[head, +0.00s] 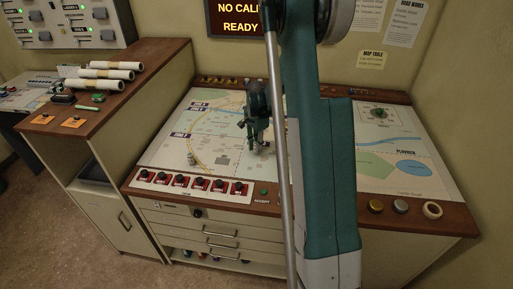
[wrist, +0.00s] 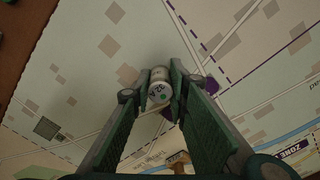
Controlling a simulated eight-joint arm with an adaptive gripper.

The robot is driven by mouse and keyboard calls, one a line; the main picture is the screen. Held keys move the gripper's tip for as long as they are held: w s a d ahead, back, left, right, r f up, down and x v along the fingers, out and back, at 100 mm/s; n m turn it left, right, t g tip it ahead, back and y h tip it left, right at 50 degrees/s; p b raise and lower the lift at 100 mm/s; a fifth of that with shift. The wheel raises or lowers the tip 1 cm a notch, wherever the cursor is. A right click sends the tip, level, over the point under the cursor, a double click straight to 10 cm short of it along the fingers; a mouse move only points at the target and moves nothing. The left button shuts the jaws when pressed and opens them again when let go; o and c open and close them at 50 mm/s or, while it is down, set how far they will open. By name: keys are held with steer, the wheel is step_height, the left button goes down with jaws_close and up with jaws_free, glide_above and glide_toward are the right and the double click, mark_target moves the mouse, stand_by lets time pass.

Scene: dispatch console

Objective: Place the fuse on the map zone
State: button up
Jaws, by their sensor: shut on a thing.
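My gripper (head: 257,146) is over the middle of the map table (head: 222,165) in the head view, pointing down. In the wrist view my gripper (wrist: 160,92) is shut on the fuse (wrist: 160,88), a small pale cylinder with dark lettering and a green mark on its end. I cannot tell whether the fuse touches the map. The map has dark blue zone labels (head: 181,134) at its left side in the head view. One zone label (wrist: 297,149) shows at lower right in the wrist view. The fuse is hard to make out in the head view.
A row of red-based switches (head: 195,183) lines the front left edge. Knobs (head: 376,206) and a white ring (head: 432,210) sit at front right. Rolled papers (head: 105,74) lie on the left cabinet.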

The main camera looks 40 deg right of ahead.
steer(key=shift+f, duration=0.35)
steer(key=o, duration=0.9)
steer(key=shift+r, duration=0.2)
step_height(320, 180, up, 12)
steer(key=shift+r+p, duration=0.1)
steer(key=shift+p, duration=0.35)
steer(key=shift+a, duration=0.1)
stand_by(0.4)
